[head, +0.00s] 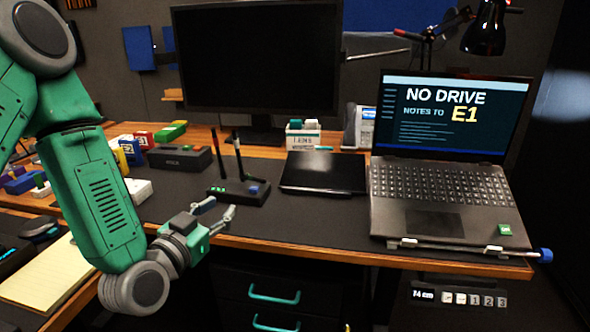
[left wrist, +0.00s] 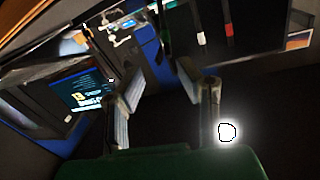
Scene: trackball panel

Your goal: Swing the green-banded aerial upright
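A small black router box (head: 238,192) with green lights and a blue patch stands on the dark desk mat. I cannot make out a green band on either. My left gripper (head: 218,208) is open and empty, just in front of the router near the desk's front edge, apart from the aerials. In the left wrist view its spread fingers (left wrist: 158,95) have nothing between them. My right gripper is not in view.
A black tablet (head: 323,172) lies right of the router, and an open laptop (head: 440,195) stands farther right. A dark box (head: 180,158) sits behind left. A monitor (head: 258,60) stands at the back. Coloured blocks and a notepad (head: 45,272) are at left.

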